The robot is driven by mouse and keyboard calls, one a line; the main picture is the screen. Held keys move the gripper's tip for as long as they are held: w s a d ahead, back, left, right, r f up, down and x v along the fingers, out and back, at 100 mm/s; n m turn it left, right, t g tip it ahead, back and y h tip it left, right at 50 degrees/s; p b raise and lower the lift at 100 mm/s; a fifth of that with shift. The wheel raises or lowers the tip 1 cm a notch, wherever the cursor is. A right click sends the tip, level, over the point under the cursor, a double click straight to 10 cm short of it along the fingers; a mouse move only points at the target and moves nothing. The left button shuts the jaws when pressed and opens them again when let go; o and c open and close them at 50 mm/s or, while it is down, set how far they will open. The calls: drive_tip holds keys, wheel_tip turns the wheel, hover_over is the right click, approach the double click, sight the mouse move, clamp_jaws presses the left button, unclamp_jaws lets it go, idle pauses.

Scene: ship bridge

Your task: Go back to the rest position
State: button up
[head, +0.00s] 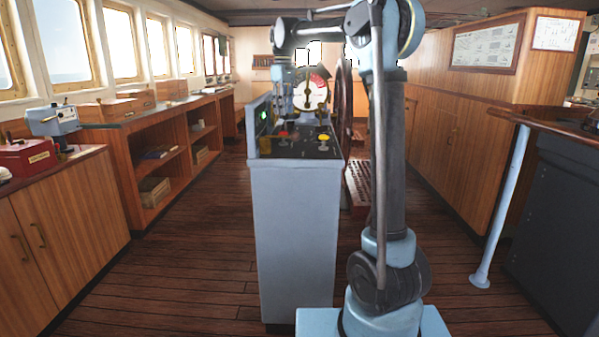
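My arm rises in front of the camera, right of the middle of the head view, bends at the top and reaches left. My gripper (283,104) hangs at the arm's far end, above the back part of a grey control console (294,225). It is small and dark against the background, so I cannot tell whether its fingers are open or shut. No held object can be made out. The console top carries a yellow knob (324,138), a red knob (283,134) and a green-lit screen (263,115). A round dial (311,92) stands behind, partly hidden by my arm.
A wooden cabinet (60,235) and open shelves (165,165) line the left wall under windows. Wood panelling (455,150) stands at right, near a pale blue post (502,205) and dark counter (555,220). The plank floor (190,265) left of the console is clear.

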drive_tip(key=s+d+f+m+t, duration=0.1)
drive_tip(key=s+d+f+m, duration=0.3)
drive_tip(key=s+d, duration=0.6)
drive_tip(key=s+d+f+m, duration=0.2)
drive_tip(key=s+d+f, duration=0.45)
drive_tip(key=s, duration=0.45)
drive_tip(key=s+d+f+m, duration=0.2)
drive_tip(key=s+d+f, duration=0.2)
drive_tip(key=s+f, duration=0.6)
drive_tip(key=s+d+f+m+t, duration=0.1)
drive_tip(key=s+d+f+m, duration=0.2)
drive_tip(key=s+f, duration=0.7)
wheel_tip(320, 180, down, 2)
drive_tip(key=shift+s+d+f, duration=0.1)
drive_tip(key=shift+s+d, duration=0.1)
drive_tip(key=shift+d, duration=0.65)
drive_tip(key=shift+w+f, duration=0.2)
drive_tip(key=shift+w, duration=0.25)
